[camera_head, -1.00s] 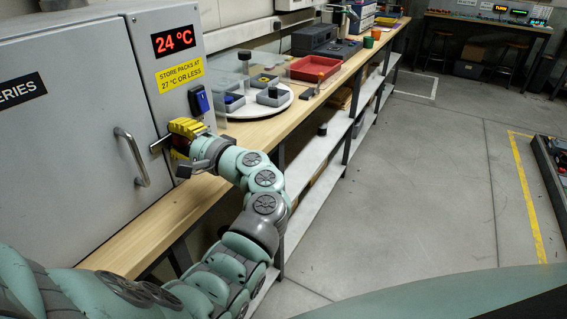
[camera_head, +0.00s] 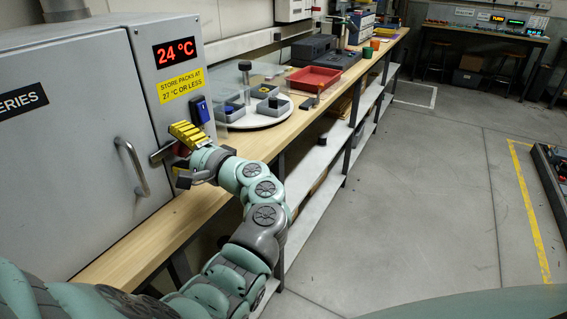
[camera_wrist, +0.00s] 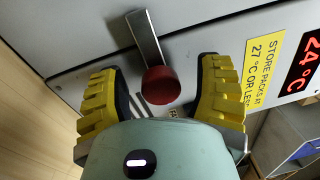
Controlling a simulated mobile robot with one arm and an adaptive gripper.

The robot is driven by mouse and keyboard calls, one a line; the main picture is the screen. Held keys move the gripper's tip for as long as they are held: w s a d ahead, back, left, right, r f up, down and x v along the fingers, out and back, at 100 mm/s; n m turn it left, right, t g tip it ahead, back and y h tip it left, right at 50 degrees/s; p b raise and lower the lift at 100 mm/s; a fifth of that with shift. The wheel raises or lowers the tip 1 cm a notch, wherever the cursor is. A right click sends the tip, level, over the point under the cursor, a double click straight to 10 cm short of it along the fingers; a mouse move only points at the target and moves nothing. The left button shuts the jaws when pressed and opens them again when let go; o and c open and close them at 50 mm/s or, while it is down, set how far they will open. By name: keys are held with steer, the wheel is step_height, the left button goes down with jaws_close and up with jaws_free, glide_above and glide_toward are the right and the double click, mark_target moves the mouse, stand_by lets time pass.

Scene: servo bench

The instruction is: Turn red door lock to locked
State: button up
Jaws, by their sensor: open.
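The red door lock (camera_wrist: 162,86) is a round red knob on the front of the grey battery cabinet (camera_head: 85,75). In the wrist view a flat metal bar (camera_wrist: 143,35) runs from the knob across the door seam. In the head view the bar (camera_head: 161,153) shows beside my gripper, with a little red at its end. My gripper (camera_wrist: 165,95) is open, its yellow ribbed fingers on either side of the knob with gaps to both. Small markings beside the knob are partly hidden by my gripper.
A curved door handle (camera_head: 133,167) sticks out left of the lock. A blue switch (camera_head: 200,110) and a yellow label (camera_head: 181,85) are to its right. The wooden bench (camera_head: 262,143) carries a white turntable (camera_head: 268,119) and a red tray (camera_head: 314,78).

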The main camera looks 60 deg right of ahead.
steer(key=s+d+f, duration=0.1)
steer(key=s, duration=1.1)
